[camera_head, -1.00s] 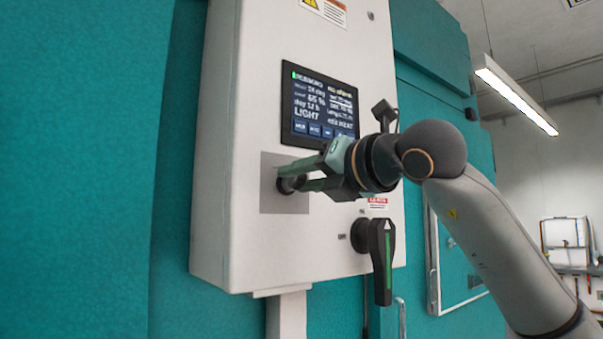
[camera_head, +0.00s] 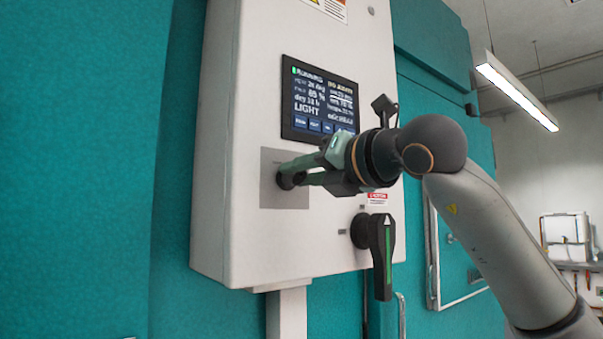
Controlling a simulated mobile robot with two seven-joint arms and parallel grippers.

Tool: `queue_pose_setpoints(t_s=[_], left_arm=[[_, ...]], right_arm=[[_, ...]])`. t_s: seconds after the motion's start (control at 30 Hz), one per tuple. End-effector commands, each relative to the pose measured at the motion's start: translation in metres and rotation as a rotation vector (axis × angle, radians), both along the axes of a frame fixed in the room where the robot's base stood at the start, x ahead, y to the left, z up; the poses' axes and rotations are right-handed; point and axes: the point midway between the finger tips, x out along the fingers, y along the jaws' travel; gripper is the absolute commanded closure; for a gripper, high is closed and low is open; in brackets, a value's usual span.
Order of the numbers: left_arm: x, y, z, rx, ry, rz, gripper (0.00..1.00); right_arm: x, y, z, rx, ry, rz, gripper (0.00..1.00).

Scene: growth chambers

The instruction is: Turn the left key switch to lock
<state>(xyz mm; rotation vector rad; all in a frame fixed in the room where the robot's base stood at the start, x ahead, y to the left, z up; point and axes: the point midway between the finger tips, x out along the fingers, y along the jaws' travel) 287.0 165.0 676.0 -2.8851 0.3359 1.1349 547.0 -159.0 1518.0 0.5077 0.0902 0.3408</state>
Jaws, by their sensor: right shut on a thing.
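The left key switch (camera_head: 284,181) sits on a grey plate (camera_head: 272,200) on the front of the white control box (camera_head: 235,150). My right gripper (camera_head: 290,178) reaches in from the right, its green fingers shut on the key switch. The fingers cover most of the key, so its exact angle is hidden. My left gripper is not in view.
A lit display (camera_head: 319,103) is above the gripper. A black rotary handle (camera_head: 381,255) with a green stripe points down just below my right wrist. Teal chamber walls (camera_head: 80,150) stand around the box. A ceiling lamp (camera_head: 515,92) hangs at upper right.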

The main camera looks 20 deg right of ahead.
Motion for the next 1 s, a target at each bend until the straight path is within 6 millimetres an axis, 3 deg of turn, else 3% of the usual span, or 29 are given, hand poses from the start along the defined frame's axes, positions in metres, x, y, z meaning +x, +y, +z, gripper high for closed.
queue_pose_setpoints(t_s=[0.37, 1.0], left_arm=[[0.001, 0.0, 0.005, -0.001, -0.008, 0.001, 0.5], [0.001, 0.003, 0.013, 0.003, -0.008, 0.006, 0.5]], right_arm=[[-0.001, 0.001, 0.002, -0.179, -0.067, -0.001, 1.0], [-0.002, 0.004, 0.003, -0.728, -0.267, -0.002, 1.0]])
